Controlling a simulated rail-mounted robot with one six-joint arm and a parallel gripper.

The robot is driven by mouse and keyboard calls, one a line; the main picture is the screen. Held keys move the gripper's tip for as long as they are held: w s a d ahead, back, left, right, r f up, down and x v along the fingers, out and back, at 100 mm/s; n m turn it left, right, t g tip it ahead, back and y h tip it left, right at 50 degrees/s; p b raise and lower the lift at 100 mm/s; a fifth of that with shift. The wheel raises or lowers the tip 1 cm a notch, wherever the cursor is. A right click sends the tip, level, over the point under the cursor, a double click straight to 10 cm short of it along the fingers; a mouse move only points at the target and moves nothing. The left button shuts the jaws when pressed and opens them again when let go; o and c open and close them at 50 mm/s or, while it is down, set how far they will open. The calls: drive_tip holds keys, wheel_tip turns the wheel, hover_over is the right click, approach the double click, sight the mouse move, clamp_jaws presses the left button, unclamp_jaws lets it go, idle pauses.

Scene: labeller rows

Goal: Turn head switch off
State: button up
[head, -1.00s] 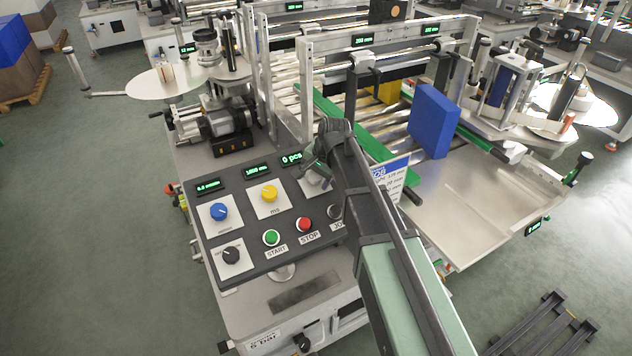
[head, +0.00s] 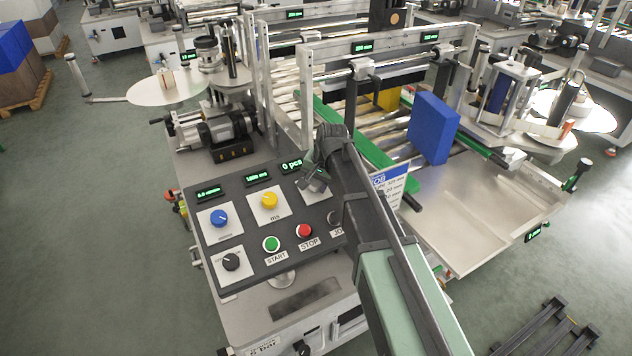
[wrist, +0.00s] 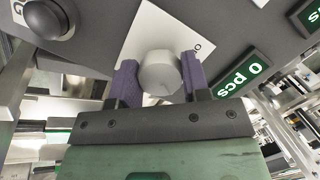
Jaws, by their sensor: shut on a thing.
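A round light grey knob (wrist: 160,74) sits on a white plate (wrist: 170,25) of the dark control panel in the wrist view. An "O" mark shows on the plate at the knob's upper right. My gripper (wrist: 158,82) is shut on this knob, one purple finger on each side. A faint line shows near the knob's lower edge; I cannot clearly read its setting. In the head view my gripper (head: 315,180) is over the panel's upper right and hides the knob.
The panel carries a blue knob (head: 219,218), a yellow knob (head: 269,200), a black knob (head: 231,262), a green START button (head: 271,244) and a red STOP button (head: 304,230). A counter display (wrist: 241,75) reads 0 pcs. A blue box (head: 433,128) stands on the conveyor.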

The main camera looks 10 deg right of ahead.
drive_tip(key=n, duration=0.4)
drive_tip(key=shift+h, duration=0.4)
drive_tip(key=n, duration=0.4)
drive_tip(key=shift+h, duration=0.3)
drive_tip(key=n, duration=0.4)
drive_tip(key=shift+h, duration=0.4)
drive_tip(key=shift+n+t, duration=0.3)
drive_tip(key=shift+n, duration=1.3)
drive_tip(key=o, duration=0.9)
drive_tip(key=shift+o, duration=0.2)
